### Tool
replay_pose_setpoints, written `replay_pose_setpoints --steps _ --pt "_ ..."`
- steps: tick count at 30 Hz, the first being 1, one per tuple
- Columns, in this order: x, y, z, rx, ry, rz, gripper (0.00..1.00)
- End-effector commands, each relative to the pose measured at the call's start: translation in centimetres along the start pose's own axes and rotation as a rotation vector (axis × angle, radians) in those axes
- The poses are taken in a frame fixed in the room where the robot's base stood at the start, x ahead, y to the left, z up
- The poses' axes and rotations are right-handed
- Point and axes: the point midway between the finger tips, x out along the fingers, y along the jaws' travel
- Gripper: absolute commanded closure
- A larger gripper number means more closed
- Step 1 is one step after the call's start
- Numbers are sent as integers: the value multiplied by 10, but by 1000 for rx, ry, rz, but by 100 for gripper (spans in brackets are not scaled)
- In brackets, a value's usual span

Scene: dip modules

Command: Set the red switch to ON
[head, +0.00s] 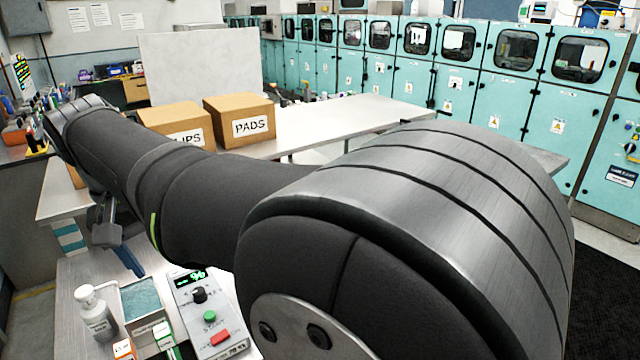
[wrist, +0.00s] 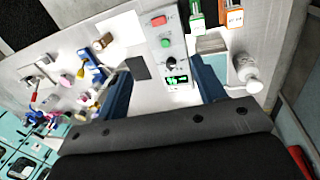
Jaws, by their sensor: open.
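The red switch (head: 220,337) sits near the front end of a light grey control box (head: 196,300), below a green button (head: 210,315) and a black knob (head: 200,295). The red switch also shows in the wrist view (wrist: 158,20), at the box's far end near the top edge. Its ON or OFF setting is too small to tell. My gripper (wrist: 160,70) is open, with blue fingers apart on either side of the box in the picture. In the head view my arm hides part of the gripper.
A white bottle (head: 95,312), a tray with a teal inside (head: 122,292) and small green and orange boxes stand left of the control box. Cardboard boxes (head: 240,106) stand on the table behind. The wrist view shows several small loose items (wrist: 85,80) left of the gripper.

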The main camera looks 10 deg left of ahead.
Motion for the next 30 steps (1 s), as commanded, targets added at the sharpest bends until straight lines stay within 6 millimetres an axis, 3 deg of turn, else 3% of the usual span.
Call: replay_pose_setpoints --steps 2,9,24,30 --pt "4 1 0 66 -2 1 53" --pt "26 5 -2 428 -2 2 100" --pt "72 14 -2 1235 -1 3 100" --pt "84 16 -1 1446 -1 2 100"
